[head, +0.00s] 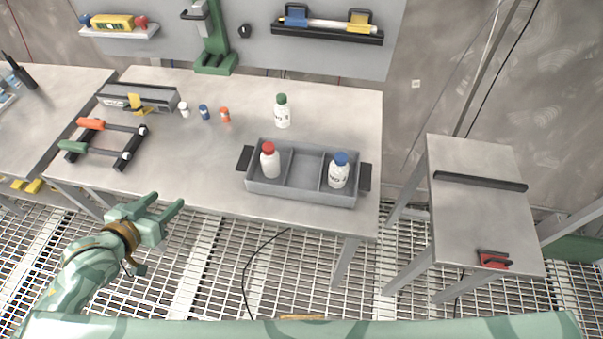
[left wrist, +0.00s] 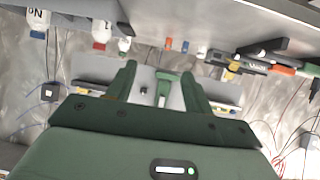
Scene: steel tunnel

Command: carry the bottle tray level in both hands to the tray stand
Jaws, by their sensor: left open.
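The grey bottle tray (head: 305,192) sits on the workbench near its front edge, with a black handle at each end. A red-capped white bottle (head: 270,162) stands in its left compartment and a blue-capped one (head: 339,172) in its right; the middle compartment looks empty. A green-capped bottle (head: 282,112) stands on the bench behind the tray. The tray stand (head: 475,205) is the small table at right, with a dark bar across it. My left gripper (head: 166,204) is open and empty, in front of the bench, left of the tray. Its fingers show in the left wrist view (left wrist: 158,88).
Small capped bottles (head: 204,112), a grey holder (head: 140,97) and a frame with orange and green grips (head: 105,140) are on the bench's left side. A red item (head: 494,260) is at the stand's front edge. A gap separates bench and stand.

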